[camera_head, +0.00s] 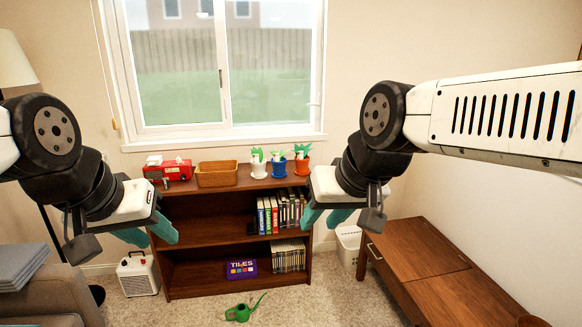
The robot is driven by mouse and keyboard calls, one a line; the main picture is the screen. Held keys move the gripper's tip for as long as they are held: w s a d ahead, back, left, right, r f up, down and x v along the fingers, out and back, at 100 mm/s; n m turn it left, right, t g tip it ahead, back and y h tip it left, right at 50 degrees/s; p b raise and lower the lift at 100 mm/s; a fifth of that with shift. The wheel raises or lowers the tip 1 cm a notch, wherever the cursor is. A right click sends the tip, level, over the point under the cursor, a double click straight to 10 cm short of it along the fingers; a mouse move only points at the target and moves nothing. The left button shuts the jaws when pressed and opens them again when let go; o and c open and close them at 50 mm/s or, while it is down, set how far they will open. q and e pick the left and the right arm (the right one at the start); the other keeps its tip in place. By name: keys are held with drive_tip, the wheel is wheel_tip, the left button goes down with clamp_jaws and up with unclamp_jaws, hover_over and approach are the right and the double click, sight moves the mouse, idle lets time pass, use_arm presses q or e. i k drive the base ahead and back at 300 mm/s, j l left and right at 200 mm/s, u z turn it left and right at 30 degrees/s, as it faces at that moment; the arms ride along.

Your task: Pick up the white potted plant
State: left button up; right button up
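The white potted plant (259,168) stands upright on top of the brown bookshelf (230,190), with green leaves, leftmost in a row of three pots. My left gripper (153,239) is on the left, in front of the shelf, its teal fingers apart with nothing seen between them. My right gripper (325,220) is to the right of the shelf, its teal fingers also apart and empty. Both grippers appear lower in the picture than the plant and are apart from it.
A blue pot (279,168) and an orange pot (302,166) stand right of the white one. A wicker basket (216,178) and red toy (170,171) stand left. A green watering can (242,311) lies on the carpet; a wooden bench (420,255) is at right.

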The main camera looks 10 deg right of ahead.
sight(258, 162)
drive_tip(key=i+l+u, duration=0.1)
drive_tip(key=i, duration=0.4)
drive_tip(key=i+l+u, duration=0.1)
drive_tip(key=i, duration=0.35)
drive_tip(key=i+l+u, duration=0.1)
drive_tip(key=i+l, duration=0.2)
drive_tip(key=i, duration=0.15)
drive_tip(key=i+l+u, duration=0.15)
drive_tip(key=i, duration=0.3)
drive_tip(key=i+l+u, duration=0.1)
drive_tip(key=i+l, duration=0.25)
drive_tip(key=i, duration=0.1)
